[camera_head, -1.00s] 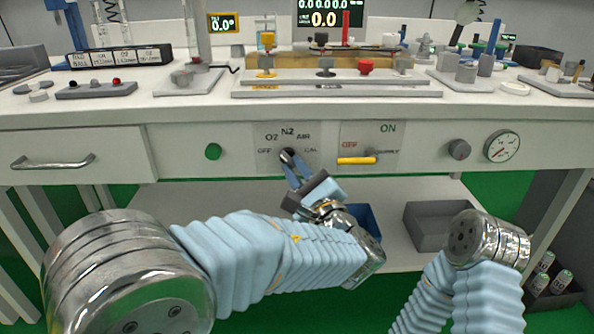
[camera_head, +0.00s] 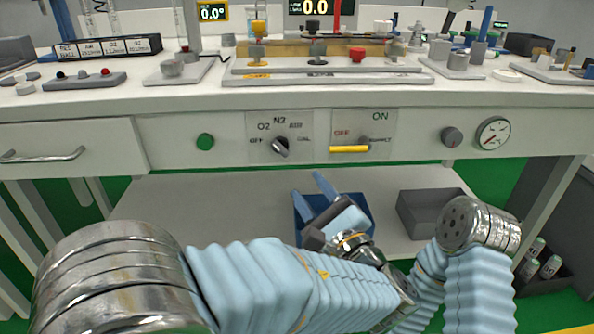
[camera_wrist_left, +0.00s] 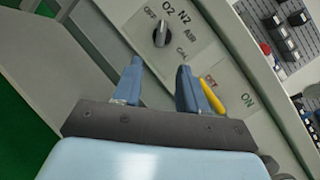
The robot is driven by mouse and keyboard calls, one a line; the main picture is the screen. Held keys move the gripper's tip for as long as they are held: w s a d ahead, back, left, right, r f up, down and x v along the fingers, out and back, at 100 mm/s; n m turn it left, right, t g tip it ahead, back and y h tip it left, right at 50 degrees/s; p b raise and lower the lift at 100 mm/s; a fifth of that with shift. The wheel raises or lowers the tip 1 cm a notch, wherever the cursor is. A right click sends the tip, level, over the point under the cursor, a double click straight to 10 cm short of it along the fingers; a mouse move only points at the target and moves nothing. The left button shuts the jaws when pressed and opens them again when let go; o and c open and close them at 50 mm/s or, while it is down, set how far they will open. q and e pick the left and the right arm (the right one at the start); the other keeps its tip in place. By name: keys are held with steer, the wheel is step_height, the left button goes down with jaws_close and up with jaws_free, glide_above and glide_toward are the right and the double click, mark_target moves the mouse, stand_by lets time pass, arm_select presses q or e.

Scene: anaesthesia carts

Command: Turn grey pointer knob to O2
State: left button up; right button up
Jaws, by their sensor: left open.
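The grey pointer knob (camera_head: 281,146) is on the labelled panel (camera_head: 250,157) under the worktop edge, with OFF, O2, N2, AIR and CAL around it. It also shows in the left wrist view (camera_wrist_left: 161,33). Its narrow pointer ridge appears to aim at the O2 label, up and left in the head view. My left gripper (camera_head: 309,184) is open and empty, below the knob and apart from it. In the left wrist view, its two blue fingers (camera_wrist_left: 159,66) are spread, with the knob beyond them. My right gripper is not in view.
A yellow lever (camera_head: 349,149) sits right of the knob panel. A green button (camera_head: 205,142) is to its left. A dark knob (camera_head: 451,137) and a gauge (camera_head: 492,134) are further right. A blue bin (camera_head: 361,208) and grey bin (camera_head: 424,216) are on the lower shelf.

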arm_select(q)
steer(key=v, duration=0.4)
steer(key=shift+s+d, duration=0.15)
steer(key=shift+s, duration=0.1)
